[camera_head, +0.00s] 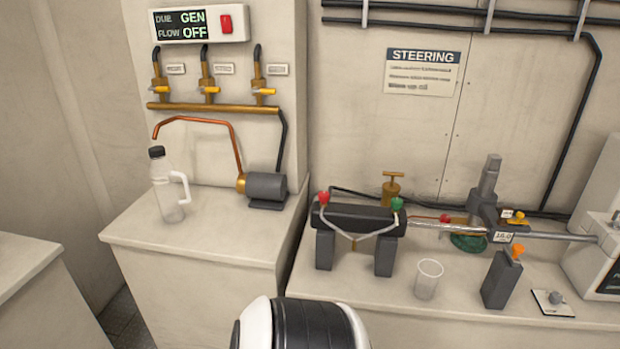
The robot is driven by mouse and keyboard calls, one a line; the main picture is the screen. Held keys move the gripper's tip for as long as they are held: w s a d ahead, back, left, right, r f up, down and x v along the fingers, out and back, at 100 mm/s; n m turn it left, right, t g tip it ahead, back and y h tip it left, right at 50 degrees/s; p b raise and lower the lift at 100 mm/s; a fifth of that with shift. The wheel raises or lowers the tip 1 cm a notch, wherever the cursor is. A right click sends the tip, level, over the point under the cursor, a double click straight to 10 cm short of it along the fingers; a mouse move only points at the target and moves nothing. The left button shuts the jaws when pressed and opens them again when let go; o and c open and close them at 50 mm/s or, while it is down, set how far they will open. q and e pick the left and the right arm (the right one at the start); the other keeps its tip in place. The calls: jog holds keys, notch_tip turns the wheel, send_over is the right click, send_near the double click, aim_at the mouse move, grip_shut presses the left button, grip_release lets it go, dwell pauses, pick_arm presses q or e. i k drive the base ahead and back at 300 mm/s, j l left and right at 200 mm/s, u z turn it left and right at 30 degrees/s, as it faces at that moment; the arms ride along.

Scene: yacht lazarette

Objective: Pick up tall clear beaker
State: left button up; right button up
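A clear beaker (428,279) stands upright on the right counter, near its front edge. It looks empty and nothing touches it. It is between the black two-legged stand on its left and a dark grey block on its right. Neither of my grippers shows in the head view. A black and white rounded part at the bottom middle looks like a piece of my own body.
A clear jug (168,190) with a black cap stands on the left counter (190,238). The black stand (358,219) with red and green knobs, the dark grey block (502,279) and a metal rod assembly (484,205) surround the beaker. Counter in front of the beaker is narrow.

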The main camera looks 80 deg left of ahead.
aim_at(429, 273)
jog(key=u, duration=2.3)
